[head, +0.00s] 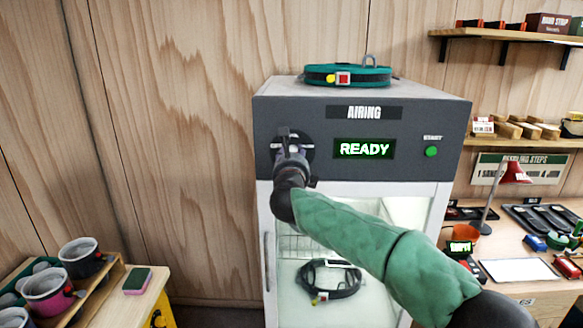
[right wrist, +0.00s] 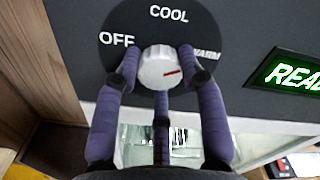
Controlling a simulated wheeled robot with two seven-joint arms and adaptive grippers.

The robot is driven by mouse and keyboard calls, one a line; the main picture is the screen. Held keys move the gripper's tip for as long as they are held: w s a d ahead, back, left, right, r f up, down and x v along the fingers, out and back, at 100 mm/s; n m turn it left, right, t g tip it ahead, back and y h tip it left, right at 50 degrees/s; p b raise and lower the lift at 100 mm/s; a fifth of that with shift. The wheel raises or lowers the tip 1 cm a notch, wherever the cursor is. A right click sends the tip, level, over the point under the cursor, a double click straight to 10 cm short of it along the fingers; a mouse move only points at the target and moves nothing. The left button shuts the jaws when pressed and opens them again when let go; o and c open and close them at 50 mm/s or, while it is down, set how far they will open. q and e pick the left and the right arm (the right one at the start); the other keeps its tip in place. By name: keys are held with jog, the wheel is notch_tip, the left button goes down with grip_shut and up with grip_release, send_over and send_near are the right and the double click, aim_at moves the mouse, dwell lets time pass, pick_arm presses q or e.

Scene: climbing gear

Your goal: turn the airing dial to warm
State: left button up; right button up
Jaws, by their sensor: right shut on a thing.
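The airing cabinet (head: 285,112) has a dark grey top panel marked AIRING. Its dial (right wrist: 155,66) is a light grey knob on a black round plate with OFF at left, COOL at top and WARM at right. The knob's red mark points right and slightly up, roughly toward WARM, which a finger partly covers. My right gripper (right wrist: 160,75) is shut on the dial, with fingers on both sides of the knob. In the head view the right gripper (head: 290,150) hides most of the dial. My left gripper is not in view.
A green-lit READY display (head: 364,149) and a green button (head: 431,152) are right of the dial. A coiled green strap (head: 347,77) lies on the cabinet.

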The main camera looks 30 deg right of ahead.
jog(key=shift+d+f+m+b, duration=0.1)
jog(key=shift+f+m+b, duration=0.05)
jog(key=shift+m+b, duration=0.85)
jog(key=shift+f+m, duration=0.1)
jog(key=shift+m, duration=0.2)
jog(key=o, duration=1.1)
jog(key=shift+d, duration=0.1)
jog(key=shift+o, duration=0.2)
jog(key=v, duration=1.2)
